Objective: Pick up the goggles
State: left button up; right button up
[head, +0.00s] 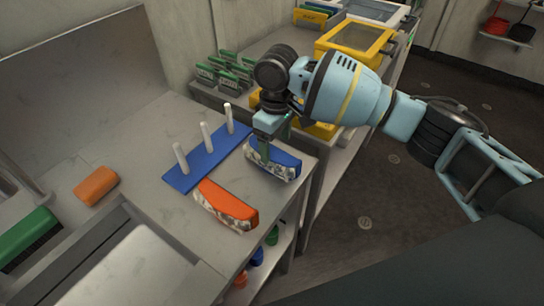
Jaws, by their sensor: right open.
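Two curved goggle-like pieces lie on the grey metal table. One has a blue band with a mottled grey-white front (285,169), near the table's right corner. The other has an orange band with the same mottled front (228,206), nearer to me and to the left. My right gripper (264,156) points down at the left part of the blue piece, with its jaws open. A dark green finger overlaps that piece in the picture; I cannot tell whether it touches. My left gripper is not in view.
A blue board with three white pegs (184,178) lies just left of the blue piece. An orange block (96,186) and a green block (27,236) are further left. A side bench holds green-labelled holders (222,72) and a yellow-framed case (352,40).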

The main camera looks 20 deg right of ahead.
aim_at(273, 151)
jog(key=shift+a+f, duration=0.2)
jog(key=shift+f, duration=1.05)
jog(key=shift+a+f, duration=0.15)
jog(key=shift+f, duration=1.1)
jog(key=c, duration=1.1)
jog(key=shift+o, duration=0.2)
jog(key=shift+r, duration=0.2)
